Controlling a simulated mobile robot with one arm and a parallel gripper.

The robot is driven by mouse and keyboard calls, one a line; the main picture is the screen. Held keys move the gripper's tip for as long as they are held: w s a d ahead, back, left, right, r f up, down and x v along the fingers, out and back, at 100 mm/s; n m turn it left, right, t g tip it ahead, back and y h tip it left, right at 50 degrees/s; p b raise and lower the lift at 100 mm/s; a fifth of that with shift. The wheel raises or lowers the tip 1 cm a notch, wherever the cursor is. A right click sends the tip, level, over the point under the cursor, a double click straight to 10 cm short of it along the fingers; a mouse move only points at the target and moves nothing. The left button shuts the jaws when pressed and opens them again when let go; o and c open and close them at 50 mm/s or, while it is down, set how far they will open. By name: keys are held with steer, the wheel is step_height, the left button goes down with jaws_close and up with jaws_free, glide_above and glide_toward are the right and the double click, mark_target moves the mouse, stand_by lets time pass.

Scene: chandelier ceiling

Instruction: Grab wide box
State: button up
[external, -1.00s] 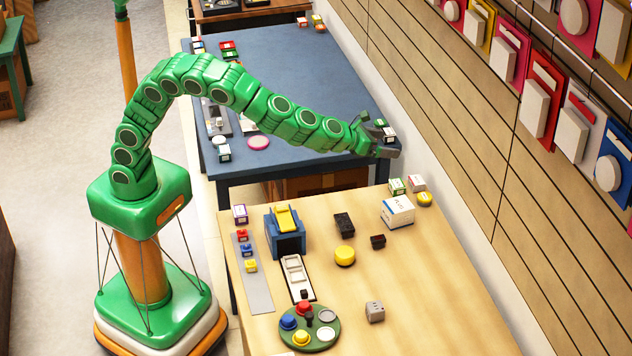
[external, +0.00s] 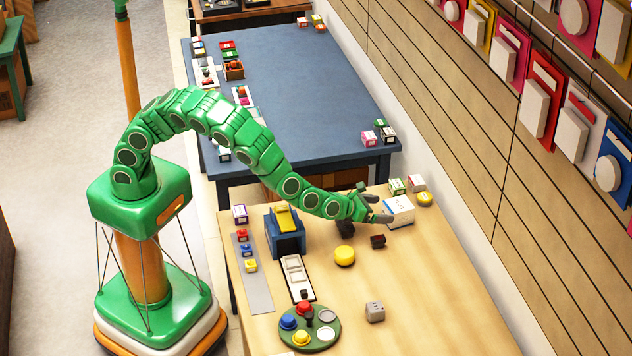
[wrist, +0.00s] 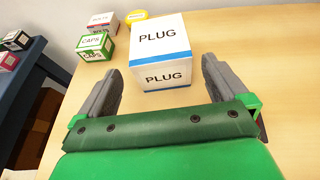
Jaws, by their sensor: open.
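The wide box is most likely the white box (external: 399,212) with a blue edge, standing on the wooden table; in the wrist view it reads "PLUG" (wrist: 163,76) on its top and front. My gripper (external: 376,206) is low over the table at the box's left side. In the wrist view my gripper (wrist: 162,82) is open, with one grey finger on either side of the box's near end. The box lies between and just beyond the fingertips, and I see no contact.
A green "CAPS" box (wrist: 95,47), a "BOLTS" box (wrist: 102,22) and a yellow round thing (wrist: 135,17) stand close behind the white box. A small dark block (external: 378,241) and yellow cylinder (external: 345,256) are nearby.

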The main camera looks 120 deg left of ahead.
mark_target(398, 213)
steer(key=shift+f, duration=0.65)
steer(key=shift+w+a+f, duration=0.1)
steer(key=shift+a, duration=0.05)
steer(key=shift+x, duration=3.65)
steer(key=c, duration=0.9)
